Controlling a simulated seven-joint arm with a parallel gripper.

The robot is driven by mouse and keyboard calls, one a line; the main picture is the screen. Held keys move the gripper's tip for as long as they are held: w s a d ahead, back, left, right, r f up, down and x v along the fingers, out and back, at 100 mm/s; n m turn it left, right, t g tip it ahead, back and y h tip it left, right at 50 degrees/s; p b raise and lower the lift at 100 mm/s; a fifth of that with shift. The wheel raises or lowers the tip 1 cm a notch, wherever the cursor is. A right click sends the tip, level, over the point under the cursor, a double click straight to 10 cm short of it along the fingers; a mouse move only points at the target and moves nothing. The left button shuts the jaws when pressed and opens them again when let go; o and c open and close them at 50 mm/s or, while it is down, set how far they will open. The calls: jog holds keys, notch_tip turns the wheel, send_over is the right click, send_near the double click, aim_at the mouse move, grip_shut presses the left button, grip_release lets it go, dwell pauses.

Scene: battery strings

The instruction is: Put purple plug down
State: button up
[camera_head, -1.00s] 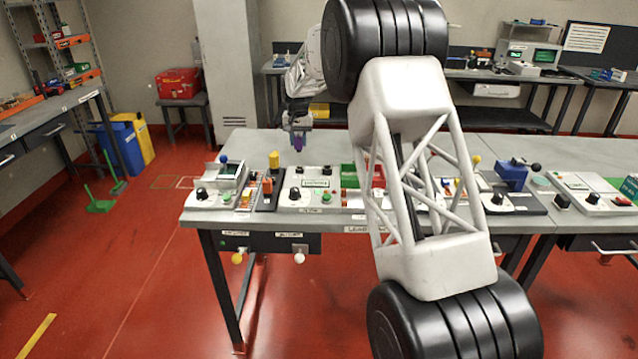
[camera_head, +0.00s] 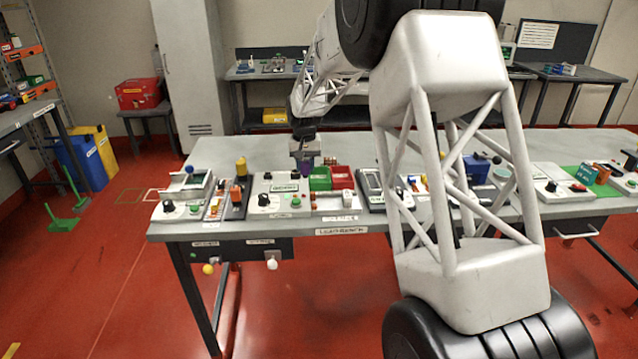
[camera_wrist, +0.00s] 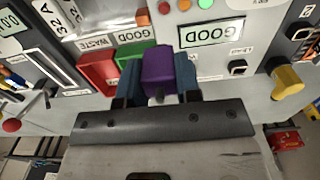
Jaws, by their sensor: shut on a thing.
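The purple plug (camera_wrist: 158,68) is between the blue fingertips of my gripper (camera_wrist: 159,84) in the wrist view. The fingers are shut on it. In the head view my gripper (camera_head: 304,158) hangs over the table (camera_head: 330,228), with the purple plug (camera_head: 305,173) just visible under it, left of the green bin (camera_head: 320,178). In the wrist view the plug overlaps the edge of the green GOOD bin (camera_wrist: 133,72). I cannot tell whether the plug touches anything below.
The red WASTE bin (camera_wrist: 97,68) stands beside the green bin. A panel with a GOOD display (camera_wrist: 212,34) and a yellow knob (camera_wrist: 287,82) lies close by. A device with a yellow cylinder (camera_head: 241,168) is further left. Bare tabletop shows behind the panels.

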jog(key=s+d+f, duration=0.1)
jog(key=s+d, duration=0.5)
jog(key=s, duration=0.2)
jog(key=shift+s+d+f, duration=0.2)
jog(key=shift+d+f, duration=0.2)
jog(key=shift+w, duration=0.1)
send_near(319, 178)
jog(key=s, duration=0.6)
jog(key=shift+r, duration=0.1)
jog(key=shift+w, duration=0.45)
jog(key=shift+f, duration=1.8)
jog(key=shift+f, duration=0.6)
jog(key=o, duration=1)
